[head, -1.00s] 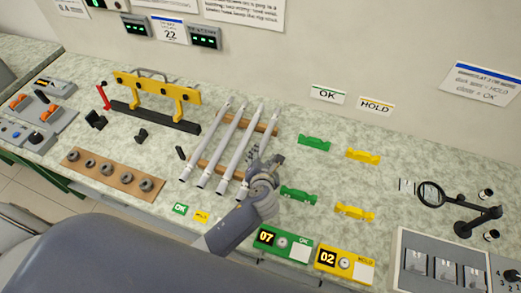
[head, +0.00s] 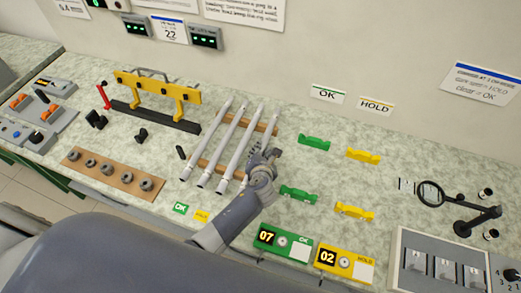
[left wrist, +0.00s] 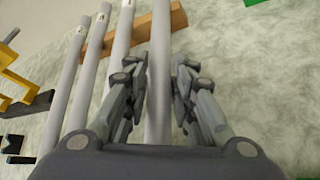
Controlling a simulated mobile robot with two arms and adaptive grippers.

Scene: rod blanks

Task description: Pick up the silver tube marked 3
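Several silver tubes lie side by side across the wooden rack, including the leftmost tube (head: 205,140), the second (head: 223,145) and the third (head: 240,148). The rightmost tube (left wrist: 160,85) runs between the fingers of my left gripper (left wrist: 160,75) in the left wrist view. The fingers are open, one on each side of it. In the head view the left gripper (head: 268,155) covers its middle and lower part. Small dark marks show near the far ends of the left tubes but are too blurred to read. The rightmost tube's far end is outside the wrist view. My right gripper is not visible.
The wooden rack (left wrist: 152,25) carries the tubes. Green holders (head: 314,143) and yellow holders (head: 362,156) stand to the right. A yellow frame (head: 158,88) stands behind left, and a brown strip with rings (head: 105,178) lies front left. A magnifier (head: 431,194) stands far right.

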